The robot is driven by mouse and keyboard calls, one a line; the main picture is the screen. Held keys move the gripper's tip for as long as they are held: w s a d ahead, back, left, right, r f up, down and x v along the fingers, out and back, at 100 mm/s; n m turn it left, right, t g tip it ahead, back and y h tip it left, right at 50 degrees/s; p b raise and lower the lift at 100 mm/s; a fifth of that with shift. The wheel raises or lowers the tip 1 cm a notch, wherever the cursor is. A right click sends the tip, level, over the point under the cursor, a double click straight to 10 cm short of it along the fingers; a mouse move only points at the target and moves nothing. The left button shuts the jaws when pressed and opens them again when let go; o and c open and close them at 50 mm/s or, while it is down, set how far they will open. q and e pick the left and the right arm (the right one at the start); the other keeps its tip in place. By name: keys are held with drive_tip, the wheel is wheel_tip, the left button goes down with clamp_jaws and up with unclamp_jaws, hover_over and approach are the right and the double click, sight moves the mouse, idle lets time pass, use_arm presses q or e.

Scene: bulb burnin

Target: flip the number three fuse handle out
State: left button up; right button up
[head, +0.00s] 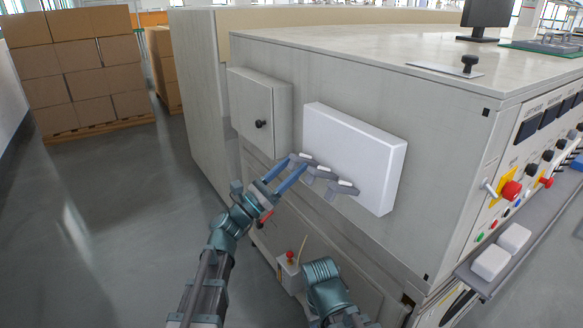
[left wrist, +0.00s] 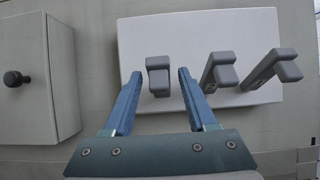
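A white fuse panel (head: 360,160) is fixed to the side of the large grey cabinet and carries three grey fuse handles. The left handle (left wrist: 158,76), the middle handle (left wrist: 218,72) and the right handle (left wrist: 272,70) stand in a row, and no numbers are readable on them. In the head view the right handle (head: 342,188) is clear of my fingers. My left gripper (head: 298,164) is open; in the left wrist view its blue fingers (left wrist: 157,74) lie on either side of the left handle, with gaps showing. Contact is not visible. My right gripper is out of view.
A grey box with a black knob (head: 261,124) sits left of the panel. A small box with a red button (head: 290,257) is below. The control face with a red knob (head: 511,191) is at right. Stacked cartons (head: 80,70) stand far left; the floor between is clear.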

use_arm(q)
drive_tip(key=b+v, duration=0.7)
drive_tip(key=v, duration=0.7)
drive_tip(key=shift+d, duration=0.1)
